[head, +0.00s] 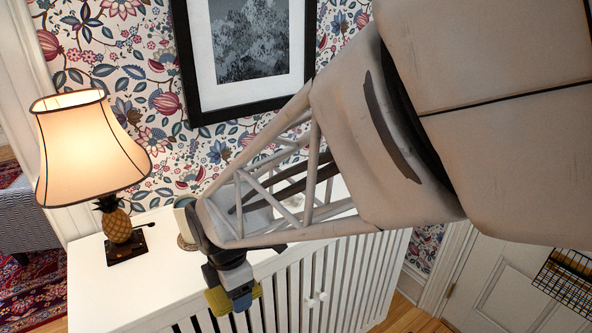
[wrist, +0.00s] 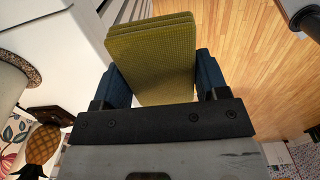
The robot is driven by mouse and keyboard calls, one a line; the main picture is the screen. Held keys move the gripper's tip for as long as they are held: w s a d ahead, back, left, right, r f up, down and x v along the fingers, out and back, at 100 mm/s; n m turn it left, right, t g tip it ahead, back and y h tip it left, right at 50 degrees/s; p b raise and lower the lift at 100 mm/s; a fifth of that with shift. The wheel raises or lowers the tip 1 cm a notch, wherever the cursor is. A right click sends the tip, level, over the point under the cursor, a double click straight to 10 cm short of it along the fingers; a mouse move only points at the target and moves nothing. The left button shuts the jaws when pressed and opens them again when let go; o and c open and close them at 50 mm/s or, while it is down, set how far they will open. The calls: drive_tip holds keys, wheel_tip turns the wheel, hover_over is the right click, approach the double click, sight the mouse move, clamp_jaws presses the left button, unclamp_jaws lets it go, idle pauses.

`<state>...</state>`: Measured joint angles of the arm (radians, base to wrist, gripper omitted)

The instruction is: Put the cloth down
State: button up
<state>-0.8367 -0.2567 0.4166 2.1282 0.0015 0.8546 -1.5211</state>
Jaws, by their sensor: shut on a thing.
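My gripper (head: 233,297) is shut on a folded cloth (head: 216,301), yellow-green and layered. In the wrist view the cloth (wrist: 152,62) sits between the two blue fingers of my gripper (wrist: 161,82), and its layered folded edge faces away from the wrist. In the head view my gripper covers much of the cloth, and it appears in front of the white cabinet's slatted face. In the wrist view wooden floor shows beside and beyond the cloth, with the cabinet to the left.
The white cabinet (head: 105,290) carries a lit lamp (head: 90,150) with a pineapple base at its left. A pale rounded object on a cork-like base (head: 187,243) stands close behind my gripper. A framed picture (head: 186,60) hangs above. A wire rack (head: 568,284) is at the right.

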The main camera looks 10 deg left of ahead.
drive_tip(key=w+a, duration=0.3)
drive_tip(key=w+a+f, duration=0.1)
drive_tip(key=w+a, duration=0.6)
drive_tip(key=a, duration=0.1)
drive_tip(key=shift+w+f, duration=0.2)
idle(0.4)
drive_tip(key=shift+f, duration=1.75)
drive_tip(key=shift+f, duration=0.4)
